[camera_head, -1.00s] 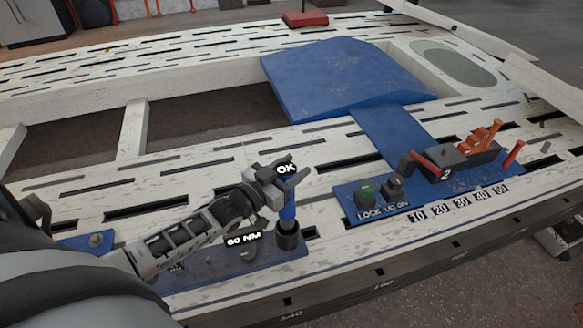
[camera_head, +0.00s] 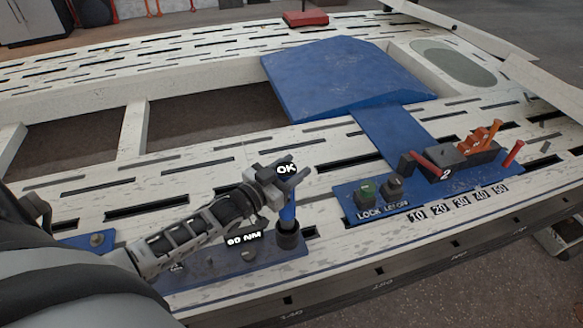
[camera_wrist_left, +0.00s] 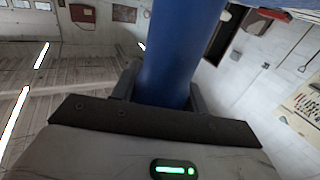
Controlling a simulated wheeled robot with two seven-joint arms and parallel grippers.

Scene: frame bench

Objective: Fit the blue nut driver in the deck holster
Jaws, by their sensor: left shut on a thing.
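My left gripper (camera_head: 280,180) is shut on the blue nut driver (camera_head: 289,207). The driver stands about upright, and its lower end meets the dark round holster (camera_head: 288,241) at the right end of the blue-grey deck plate (camera_head: 213,263). I cannot tell how deep the driver sits in it. A black "OK" tag shows over the driver's top. In the left wrist view the blue handle (camera_wrist_left: 178,50) rises between my gripper's fingers (camera_wrist_left: 163,92). My right gripper is not in view.
A blue ramp plate (camera_head: 345,78) lies behind. Slotted white deck around the holster is mostly clear.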

